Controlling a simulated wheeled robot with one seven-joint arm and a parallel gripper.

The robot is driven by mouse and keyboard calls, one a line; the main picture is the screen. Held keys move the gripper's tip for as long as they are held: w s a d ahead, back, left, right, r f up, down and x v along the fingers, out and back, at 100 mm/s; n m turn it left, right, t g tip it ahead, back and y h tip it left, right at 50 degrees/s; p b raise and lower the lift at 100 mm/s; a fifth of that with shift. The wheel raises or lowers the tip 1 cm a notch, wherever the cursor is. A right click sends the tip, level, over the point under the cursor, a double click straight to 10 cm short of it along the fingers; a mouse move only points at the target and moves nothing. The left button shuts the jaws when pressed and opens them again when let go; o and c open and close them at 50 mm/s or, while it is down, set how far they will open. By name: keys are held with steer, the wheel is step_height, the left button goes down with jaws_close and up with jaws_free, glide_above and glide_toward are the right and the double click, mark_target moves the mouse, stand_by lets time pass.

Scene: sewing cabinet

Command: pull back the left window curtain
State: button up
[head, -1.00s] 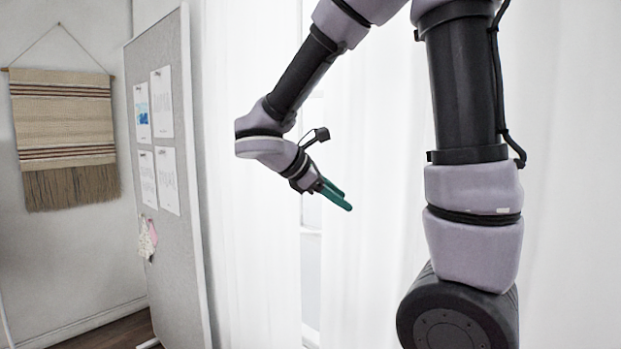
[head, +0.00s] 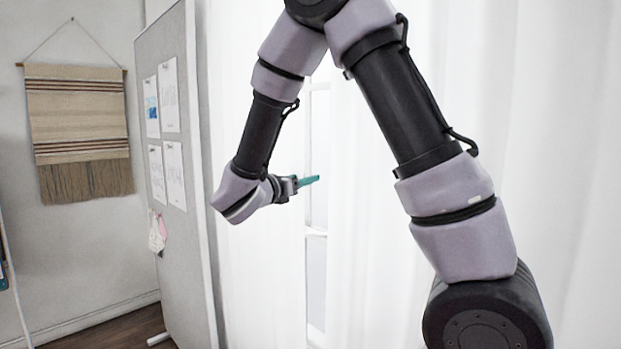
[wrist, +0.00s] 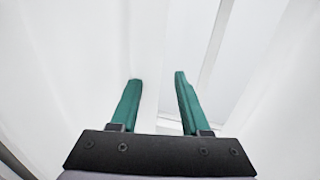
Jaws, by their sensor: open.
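The left window curtain (head: 262,270) is white and hangs in folds left of a narrow gap. Through the gap a strip of the window (head: 317,215) shows. My gripper (head: 312,180) is in front of the gap, beside the left curtain's inner edge, with its green fingers pointing right. In the wrist view my gripper (wrist: 155,85) is open, with a pale band between or behind its two fingers. I cannot tell whether that band is curtain edge or window frame, or whether the fingers touch cloth.
The right curtain (head: 350,260) hangs behind my arm. A grey pinboard (head: 180,235) with papers stands close to the left curtain. A woven hanging (head: 78,120) is on the far left wall. Dark floor shows at lower left.

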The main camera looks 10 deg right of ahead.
steer(key=shift+x, duration=1.4)
jaws_close()
stand_by(0.4)
